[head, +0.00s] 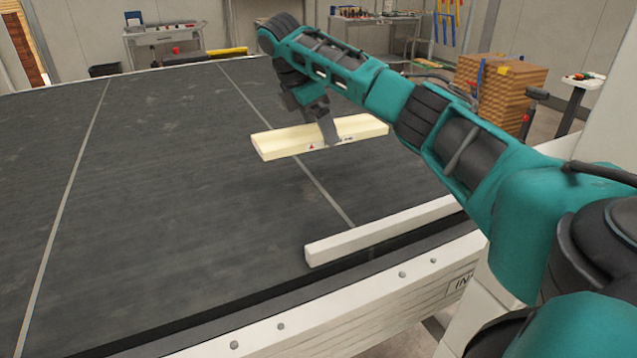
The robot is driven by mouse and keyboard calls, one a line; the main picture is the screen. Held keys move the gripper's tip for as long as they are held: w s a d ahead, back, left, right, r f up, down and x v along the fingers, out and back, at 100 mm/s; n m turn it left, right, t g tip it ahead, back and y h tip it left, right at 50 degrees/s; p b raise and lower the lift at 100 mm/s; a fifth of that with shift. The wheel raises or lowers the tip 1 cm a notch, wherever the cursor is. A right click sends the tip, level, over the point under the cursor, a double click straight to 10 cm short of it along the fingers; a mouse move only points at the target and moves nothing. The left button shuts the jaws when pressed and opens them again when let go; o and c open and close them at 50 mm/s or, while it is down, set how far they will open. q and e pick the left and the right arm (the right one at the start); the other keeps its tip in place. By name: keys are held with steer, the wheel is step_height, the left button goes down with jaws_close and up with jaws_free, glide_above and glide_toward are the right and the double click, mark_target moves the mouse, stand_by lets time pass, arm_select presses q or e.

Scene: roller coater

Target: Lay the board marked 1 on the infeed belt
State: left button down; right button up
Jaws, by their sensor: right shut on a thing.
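A pale cream wooden board (285,143) with small marks on its near edge is in the grip of my right gripper (328,130). Its number is too small to read. The board is over the dark infeed belt (160,160), level or nearly so; I cannot tell whether it touches the belt. My right arm reaches in from the right, above the belt. My left gripper is not in view.
A white rail (385,228) lies along the belt's near right side. The belt's white frame (330,310) forms the near edge. A stack of brown boards (500,95) and a tool cart (163,42) stand behind. The belt's left part is clear.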

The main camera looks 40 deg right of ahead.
mark_target(294, 136)
step_height(294, 136, down, 15)
steer(key=shift+r, duration=0.2)
steer(key=shift+f, duration=0.1)
steer(key=o, duration=0.9)
steer(key=v, duration=1.2)
